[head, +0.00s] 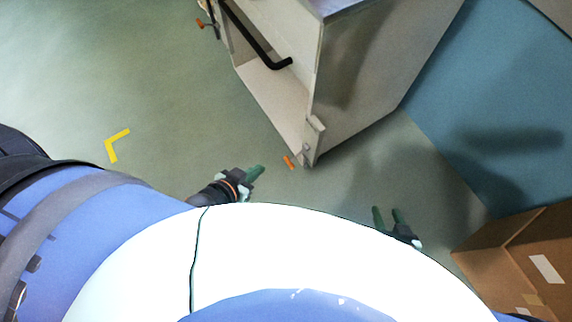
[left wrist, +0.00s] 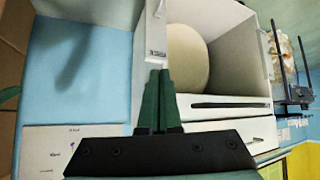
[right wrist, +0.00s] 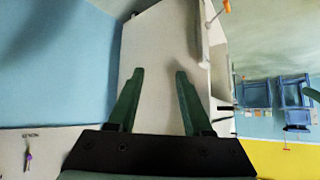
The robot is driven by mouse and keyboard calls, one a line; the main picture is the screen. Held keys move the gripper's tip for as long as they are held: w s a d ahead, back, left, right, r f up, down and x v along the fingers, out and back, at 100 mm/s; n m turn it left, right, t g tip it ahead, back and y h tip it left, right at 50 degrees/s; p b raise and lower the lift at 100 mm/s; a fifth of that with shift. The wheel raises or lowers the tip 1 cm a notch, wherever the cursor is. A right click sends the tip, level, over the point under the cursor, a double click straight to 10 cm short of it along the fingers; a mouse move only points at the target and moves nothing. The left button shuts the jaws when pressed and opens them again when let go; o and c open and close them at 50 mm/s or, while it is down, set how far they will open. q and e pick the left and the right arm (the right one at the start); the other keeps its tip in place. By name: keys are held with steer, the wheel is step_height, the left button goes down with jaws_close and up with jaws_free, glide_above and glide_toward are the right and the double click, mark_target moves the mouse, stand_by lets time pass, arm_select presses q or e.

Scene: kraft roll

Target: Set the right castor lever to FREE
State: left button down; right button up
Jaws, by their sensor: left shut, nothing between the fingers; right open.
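The pale cart (head: 360,70) stands at the top centre in the head view. An orange castor lever (head: 289,162) shows at its near lower corner. Another orange lever (head: 200,23) shows at its far left corner. An orange lever (right wrist: 218,13) also shows at the top of the right wrist view. I cannot read FREE or any other marking. My left gripper (head: 256,172) is shut and empty, just left of the near lever and apart from it. My right gripper (head: 387,216) is open and empty, to the right of the cart's near corner. The left wrist view shows no lever clearly.
A black bar handle (head: 262,48) crosses the cart's open side. A round cream roll (left wrist: 187,57) sits inside the cart. An open cardboard box (head: 515,255) stands at the lower right. A yellow corner mark (head: 115,144) lies on clear green floor at the left.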

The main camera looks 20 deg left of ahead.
steer(key=w+a+r+n+t+y+b, duration=0.25)
steer(key=w+r+t+b, duration=0.5)
steer(key=b, duration=0.95)
arm_select(q)
steer(key=m+t+h+b, duration=0.3)
steer(key=m+b, duration=0.5)
steer(key=m, duration=2.3)
glide_toward(298, 155)
steer(key=s+a, duration=0.3)
step_height(298, 155, down, 8)
steer(key=a+m+g+h+b, duration=0.2)
steer(key=m+b, duration=0.4)
steer(key=m, duration=0.4)
steer(key=shift+w+m, duration=0.3)
arm_select(e)
steer(key=s+a+r+n+t+y, duration=0.2)
steer(key=s+r+n+t+y, duration=0.3)
steer(key=y, duration=0.5)
step_height(298, 155, up, 3)
steer(key=n, duration=0.2)
steer(key=shift+s+r+n, duration=0.15)
steer(key=shift+r+n, duration=0.05)
steer(key=shift+n, duration=0.15)
arm_select(q)
steer(key=shift+w, duration=0.1)
arm_select(e)
steer(key=shift+f+y, duration=0.1)
steer(key=shift+y, duration=0.15)
